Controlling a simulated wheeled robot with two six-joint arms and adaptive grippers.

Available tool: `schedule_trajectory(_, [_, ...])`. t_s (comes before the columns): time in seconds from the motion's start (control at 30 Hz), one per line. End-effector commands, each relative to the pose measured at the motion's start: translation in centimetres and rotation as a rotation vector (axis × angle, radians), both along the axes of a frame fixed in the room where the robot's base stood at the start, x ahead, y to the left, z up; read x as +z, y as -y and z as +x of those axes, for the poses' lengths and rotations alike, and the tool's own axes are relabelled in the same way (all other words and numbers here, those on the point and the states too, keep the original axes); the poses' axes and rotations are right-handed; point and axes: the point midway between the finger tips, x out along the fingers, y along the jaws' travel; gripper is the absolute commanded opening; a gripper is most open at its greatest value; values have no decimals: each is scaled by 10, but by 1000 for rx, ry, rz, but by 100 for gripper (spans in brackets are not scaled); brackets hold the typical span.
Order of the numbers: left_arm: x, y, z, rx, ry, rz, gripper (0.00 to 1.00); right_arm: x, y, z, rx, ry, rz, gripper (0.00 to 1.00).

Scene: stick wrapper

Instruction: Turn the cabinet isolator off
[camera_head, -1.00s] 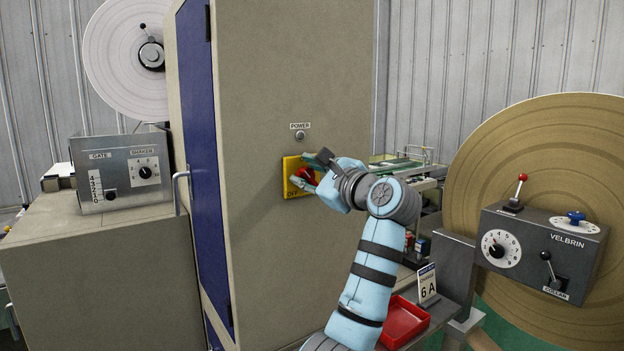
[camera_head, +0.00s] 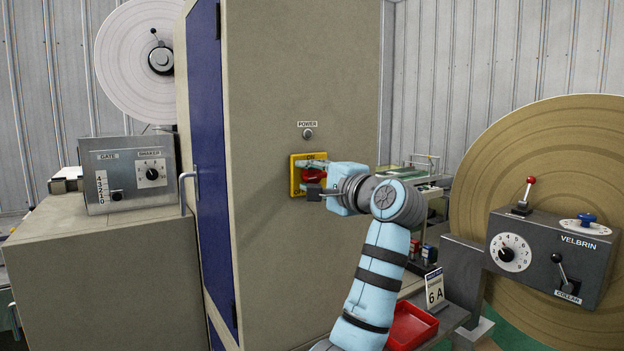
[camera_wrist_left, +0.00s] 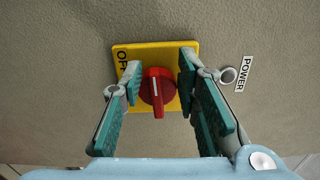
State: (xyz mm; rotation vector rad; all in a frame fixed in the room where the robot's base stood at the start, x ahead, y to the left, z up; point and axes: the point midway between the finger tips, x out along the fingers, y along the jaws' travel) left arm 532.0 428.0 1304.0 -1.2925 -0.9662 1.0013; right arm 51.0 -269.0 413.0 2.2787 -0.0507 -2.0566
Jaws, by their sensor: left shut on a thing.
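The cabinet isolator is a red knob (camera_head: 314,175) on a yellow plate (camera_head: 294,176) on the cabinet's side (camera_head: 270,250). My left gripper (camera_head: 311,178) is shut on the knob, one finger above it and one below in the head view. In the left wrist view, the red knob (camera_wrist_left: 158,88) lies between the fingers (camera_wrist_left: 158,85). Its grip bar and white line point to the bottom of that picture, crosswise to the line between the fingers. OFF shows at the yellow plate's (camera_wrist_left: 150,52) left edge; the opposite edge is hidden by a finger. My right gripper is out of view.
A small round POWER fitting (camera_head: 308,133) sits just above the plate. A GATE and SHAKER box (camera_head: 128,174) stands on the left. The VELBRIN control box (camera_head: 548,255) and large brown disc are on the right. A red tray (camera_head: 412,326) is below my arm.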

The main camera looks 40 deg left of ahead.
Motion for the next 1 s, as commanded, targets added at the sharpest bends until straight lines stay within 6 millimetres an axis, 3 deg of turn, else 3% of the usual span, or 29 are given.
schedule_trajectory(0.03, [-8,1,1,1,0,-16,0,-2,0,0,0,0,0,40])
schedule_trajectory(0.6, [-8,1,2,-2,33,-27,0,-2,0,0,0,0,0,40])
schedule_trajectory(0.63, [-8,1,2,-2,33,-27,29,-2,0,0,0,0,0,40])
schedule_trajectory(0.8, [-6,0,1,-1,37,-24,55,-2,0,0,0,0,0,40])
schedule_trajectory(1.0, [-4,0,0,1,40,-22,55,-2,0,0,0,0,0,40])
